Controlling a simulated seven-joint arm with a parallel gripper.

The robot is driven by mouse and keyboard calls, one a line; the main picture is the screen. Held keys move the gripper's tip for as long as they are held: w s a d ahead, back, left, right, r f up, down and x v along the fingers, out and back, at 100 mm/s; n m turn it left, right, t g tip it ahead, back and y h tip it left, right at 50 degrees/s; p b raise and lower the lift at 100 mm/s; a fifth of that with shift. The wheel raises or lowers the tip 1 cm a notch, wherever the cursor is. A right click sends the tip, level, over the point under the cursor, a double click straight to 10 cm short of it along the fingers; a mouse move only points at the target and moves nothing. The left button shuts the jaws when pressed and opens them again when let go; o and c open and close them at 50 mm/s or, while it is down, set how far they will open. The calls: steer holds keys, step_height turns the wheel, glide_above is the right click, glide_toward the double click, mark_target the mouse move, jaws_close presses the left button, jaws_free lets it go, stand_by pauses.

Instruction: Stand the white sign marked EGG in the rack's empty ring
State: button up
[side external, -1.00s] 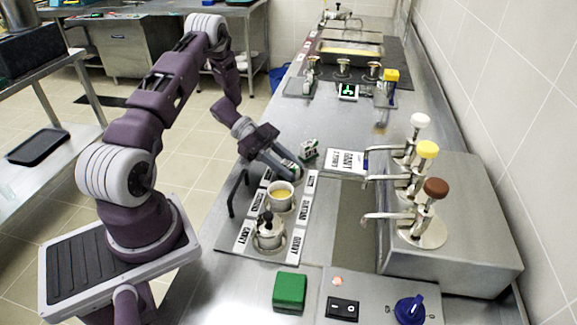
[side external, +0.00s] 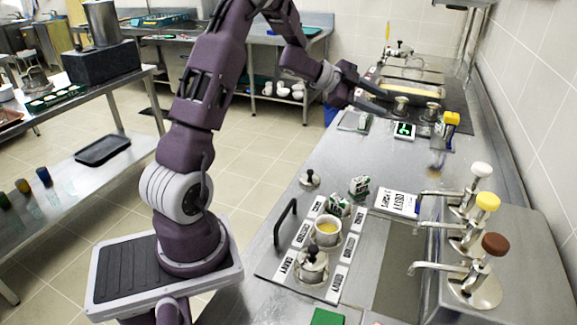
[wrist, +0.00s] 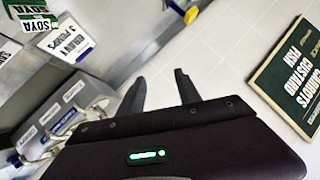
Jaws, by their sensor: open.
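My gripper (side external: 388,105) is open and empty, held high above the far part of the counter; its two spread fingers also show in the wrist view (wrist: 160,78). I cannot make out a white sign marked EGG in either view. I cannot tell whether a ring there is empty. In the wrist view, green-white SOYA pieces (wrist: 40,22) and a white GRAVY card (wrist: 66,36) are at upper left.
Pumps (side external: 486,203) stand on a steel box at right. A black handle (side external: 285,221) rises at the plate's left. A lettered green board (wrist: 290,78) shows right.

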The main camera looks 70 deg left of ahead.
steer(key=s+d+r+n+t+y, duration=0.1)
steer(key=s+d+r+n+y, duration=0.2)
steer(key=r, duration=0.4)
steer(key=s+d+r+n+y, duration=0.1)
steer(key=d+r+n+y, duration=0.1)
steer(key=r+n+y, duration=0.3)
steer(key=s+d+f+n+g+h, duration=0.1)
steer(key=s+d+f+g, duration=0.1)
steer(key=s+d, duration=0.4)
steer(key=s+d+f+n+g+h, duration=0.1)
steer(key=s+d, duration=0.5)
steer(key=s, duration=0.8)
steer(key=s+d+f+n+g+h, duration=0.1)
steer(key=s+d+f+g, duration=0.3)
steer(key=s, duration=0.7)
steer(key=shift+d+f+g+h, duration=0.4)
steer(key=shift+d+h, duration=0.3)
steer(key=shift+d, duration=0.55)
